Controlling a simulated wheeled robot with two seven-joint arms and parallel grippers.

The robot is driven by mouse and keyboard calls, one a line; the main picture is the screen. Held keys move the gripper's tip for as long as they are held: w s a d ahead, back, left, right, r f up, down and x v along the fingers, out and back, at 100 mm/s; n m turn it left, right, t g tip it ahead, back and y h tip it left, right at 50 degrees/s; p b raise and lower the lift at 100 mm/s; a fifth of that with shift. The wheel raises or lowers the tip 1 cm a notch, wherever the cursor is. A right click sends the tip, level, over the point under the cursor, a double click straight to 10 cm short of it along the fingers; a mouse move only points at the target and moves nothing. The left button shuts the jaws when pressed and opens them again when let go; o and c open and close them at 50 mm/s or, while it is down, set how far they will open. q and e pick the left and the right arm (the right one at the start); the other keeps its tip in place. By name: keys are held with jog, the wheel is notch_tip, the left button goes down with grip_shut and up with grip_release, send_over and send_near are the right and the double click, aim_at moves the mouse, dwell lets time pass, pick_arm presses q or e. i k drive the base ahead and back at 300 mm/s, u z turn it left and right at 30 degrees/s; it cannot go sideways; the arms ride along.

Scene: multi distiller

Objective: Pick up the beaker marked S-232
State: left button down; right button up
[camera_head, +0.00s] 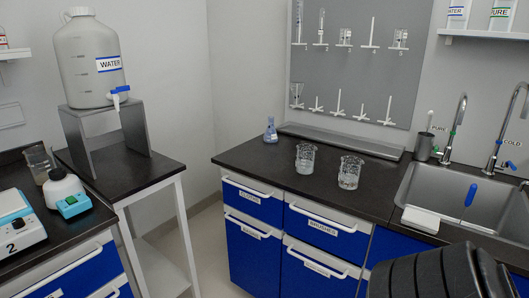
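Two clear glass beakers stand upright on the black counter in the middle of the camera_head view. The left beaker (305,159) is a little farther back, and the right beaker (350,173) is closer to the sink. Another glass beaker (39,164) stands on the left bench. No marking S-232 can be read on any of them. No gripper fingers show; a black ribbed part at the bottom right seems to be mine. Nothing touches the beakers.
A blue flask (270,131) stands at the counter's back left. The sink (474,199) with taps is at right, with a white block (420,220) by its edge. A water jug (90,62) sits on a stand at left. A floor gap separates bench and counter.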

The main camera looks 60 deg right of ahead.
aim_at(306, 153)
jog(key=z, duration=0.7)
jog(key=i, duration=1.4)
jog(key=z, duration=1.25)
